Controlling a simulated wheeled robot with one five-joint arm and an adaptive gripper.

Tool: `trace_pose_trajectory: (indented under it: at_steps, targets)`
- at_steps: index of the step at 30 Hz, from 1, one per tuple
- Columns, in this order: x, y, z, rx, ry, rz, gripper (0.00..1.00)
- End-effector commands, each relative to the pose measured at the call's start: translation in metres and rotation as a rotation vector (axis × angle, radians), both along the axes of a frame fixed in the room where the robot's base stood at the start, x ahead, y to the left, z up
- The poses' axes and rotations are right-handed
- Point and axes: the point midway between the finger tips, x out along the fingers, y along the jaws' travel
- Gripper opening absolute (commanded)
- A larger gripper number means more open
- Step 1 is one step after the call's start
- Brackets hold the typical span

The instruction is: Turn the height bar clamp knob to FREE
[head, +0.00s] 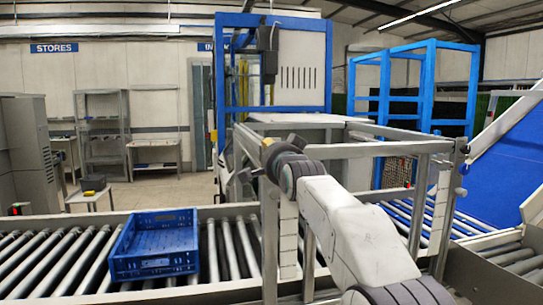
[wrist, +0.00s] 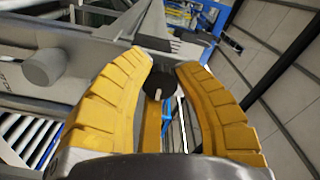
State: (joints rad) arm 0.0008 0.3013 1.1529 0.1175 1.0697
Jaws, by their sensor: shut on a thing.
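The clamp knob (wrist: 157,90) is a dark round knob with a pale pointer mark, seen between my fingers in the wrist view. My gripper (wrist: 164,66) has two yellow ribbed fingers, one on each side of the knob, and it is shut on it. The pale mark points roughly down in the wrist picture. Any FREE or locked lettering cannot be read. In the head view my arm reaches to the grey height bar frame (head: 350,151), and my wrist hides the knob and the fingers.
A blue crate (head: 155,262) sits on the roller conveyor (head: 58,262) left of the frame. A blue inclined belt (head: 508,160) is at the right. Blue guard frames (head: 427,90) stand behind. In the wrist view a grey cylinder (wrist: 44,66) juts out left of my fingers.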

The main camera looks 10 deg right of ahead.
Motion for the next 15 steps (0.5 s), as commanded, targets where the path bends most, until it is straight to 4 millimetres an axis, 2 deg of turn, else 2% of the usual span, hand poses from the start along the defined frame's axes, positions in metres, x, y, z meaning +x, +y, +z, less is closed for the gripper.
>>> trace_pose_trajectory:
  at_steps: [15]
  targets:
    - [-0.0008, -0.0002, 0.0044, 0.046, -0.010, 0.000, 0.00]
